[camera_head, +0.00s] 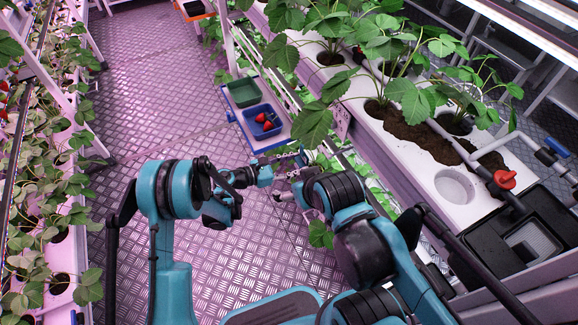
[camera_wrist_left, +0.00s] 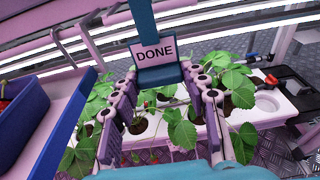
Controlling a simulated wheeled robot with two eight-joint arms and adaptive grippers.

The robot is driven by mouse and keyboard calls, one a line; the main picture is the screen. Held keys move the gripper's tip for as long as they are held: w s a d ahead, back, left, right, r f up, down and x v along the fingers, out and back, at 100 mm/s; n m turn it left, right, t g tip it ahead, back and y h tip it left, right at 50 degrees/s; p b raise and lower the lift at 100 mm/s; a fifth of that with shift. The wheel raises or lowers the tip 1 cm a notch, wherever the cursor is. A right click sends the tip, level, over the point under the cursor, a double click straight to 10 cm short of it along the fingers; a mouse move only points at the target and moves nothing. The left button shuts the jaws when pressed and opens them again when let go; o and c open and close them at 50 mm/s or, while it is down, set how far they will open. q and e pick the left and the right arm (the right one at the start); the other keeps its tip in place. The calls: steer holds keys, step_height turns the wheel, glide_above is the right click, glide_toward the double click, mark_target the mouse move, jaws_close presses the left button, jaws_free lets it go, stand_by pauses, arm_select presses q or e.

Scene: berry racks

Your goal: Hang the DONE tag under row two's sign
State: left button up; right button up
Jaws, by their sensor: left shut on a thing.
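The DONE tag (camera_wrist_left: 154,52) has a pink face with dark letters in a teal holder with a teal strip rising from it. In the left wrist view my left gripper (camera_wrist_left: 160,76) has its fingers on both sides of the teal holder and is shut on it, lettering upright and facing the camera. In the head view my left gripper (camera_head: 290,160) is beside the planter rack; the tag is too small to make out there. My right gripper (camera_head: 285,196) is just below it, its jaws unclear. I cannot read any row two sign; a small pale plate (camera_head: 342,120) is on the rack's side.
A white planter (camera_head: 400,147) with strawberry plants runs along the right, leaves overhanging its edge. A shelf beyond my grippers holds a blue bin (camera_head: 262,122) with red berries and a green bin (camera_head: 243,92). Another plant row (camera_head: 50,180) lines the left; the metal aisle floor (camera_head: 150,110) is clear.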

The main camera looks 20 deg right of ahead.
arm_select(q)
steer(key=shift+x, duration=3)
steer(key=shift+f, duration=0.2)
steer(key=o, duration=1.1)
steer(key=shift+o, duration=0.2)
steer(key=shift+a, duration=0.1)
steer(key=w+v, duration=0.1)
steer(key=v, duration=1)
steer(key=shift+s+a+r, duration=0.2)
steer(key=shift+s+a, duration=0.2)
steer(key=shift+s, duration=0.15)
